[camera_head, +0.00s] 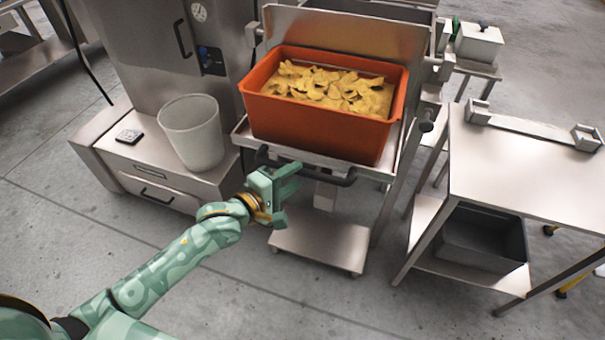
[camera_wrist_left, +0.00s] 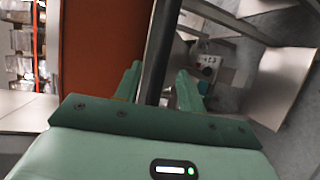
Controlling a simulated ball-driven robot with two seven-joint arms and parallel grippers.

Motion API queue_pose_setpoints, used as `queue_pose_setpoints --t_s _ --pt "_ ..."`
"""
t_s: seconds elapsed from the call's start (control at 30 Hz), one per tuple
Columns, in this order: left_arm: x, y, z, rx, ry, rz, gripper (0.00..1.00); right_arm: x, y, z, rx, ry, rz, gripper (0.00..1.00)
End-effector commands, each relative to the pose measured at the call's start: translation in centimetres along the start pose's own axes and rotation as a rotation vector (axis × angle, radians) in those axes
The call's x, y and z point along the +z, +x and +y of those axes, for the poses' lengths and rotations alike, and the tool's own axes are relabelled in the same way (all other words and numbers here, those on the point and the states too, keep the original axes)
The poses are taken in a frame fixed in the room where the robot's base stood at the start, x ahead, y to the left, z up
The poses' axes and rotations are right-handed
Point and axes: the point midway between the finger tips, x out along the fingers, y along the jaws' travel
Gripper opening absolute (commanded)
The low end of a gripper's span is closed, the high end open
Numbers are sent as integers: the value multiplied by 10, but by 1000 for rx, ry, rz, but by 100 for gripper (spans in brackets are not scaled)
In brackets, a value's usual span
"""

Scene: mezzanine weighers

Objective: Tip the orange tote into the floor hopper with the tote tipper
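The orange tote (camera_head: 315,128), full of yellow chips (camera_head: 330,86), sits upright in the steel tote tipper (camera_head: 350,35), whose panel rises behind it. A black handle bar (camera_head: 330,176) runs along the tipper's front below the tote. My left gripper (camera_head: 292,190) is at the left part of this bar. In the left wrist view the bar (camera_wrist_left: 158,50) passes between the open fingers of the gripper (camera_wrist_left: 160,88), with gaps at both sides; the tote wall (camera_wrist_left: 100,45) is left of it. An open steel container (camera_head: 395,10) behind the tipper may be the hopper, mostly hidden.
A steel table (camera_head: 525,165) stands right of the tipper, with a dark bin (camera_head: 482,240) on its lower shelf. At left are a steel machine (camera_head: 150,50), a pale bucket (camera_head: 192,132) and a small black device (camera_head: 129,137). The front floor is clear.

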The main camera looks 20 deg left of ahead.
Motion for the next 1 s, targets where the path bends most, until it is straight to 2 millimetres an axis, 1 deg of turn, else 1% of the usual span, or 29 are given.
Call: queue_pose_setpoints --t_s 0.03,0.1,0.2,0.33,0.57,0.67,0.7,0.73,0.87,1.0 --pt "0 11 -2 1 0 0 40 2 5 0 -1 0 -4 37" --pt "0 21 -2 0 1 0 40 3 8 -1 -2 1 -7 37" --pt "0 31 -1 0 0 0 40 5 10 -1 -2 1 -9 37" --pt "0 36 0 0 1 0 40 5 11 -1 -2 1 -10 37" --pt "0 36 0 -1 1 0 40 5 11 -1 -2 2 -10 37" --pt "0 36 0 -1 1 0 15 5 11 -1 -2 1 -11 37" --pt "0 36 0 -1 1 0 4 5 11 -1 -2 1 -11 37" --pt "0 36 0 -1 1 0 0 6 11 -1 -2 1 -11 37" --pt "0 36 0 -1 1 0 0 5 10 -1 -2 1 -10 37" --pt "1 34 5 -6 0 1 0 3 4 -1 -1 1 -6 37"
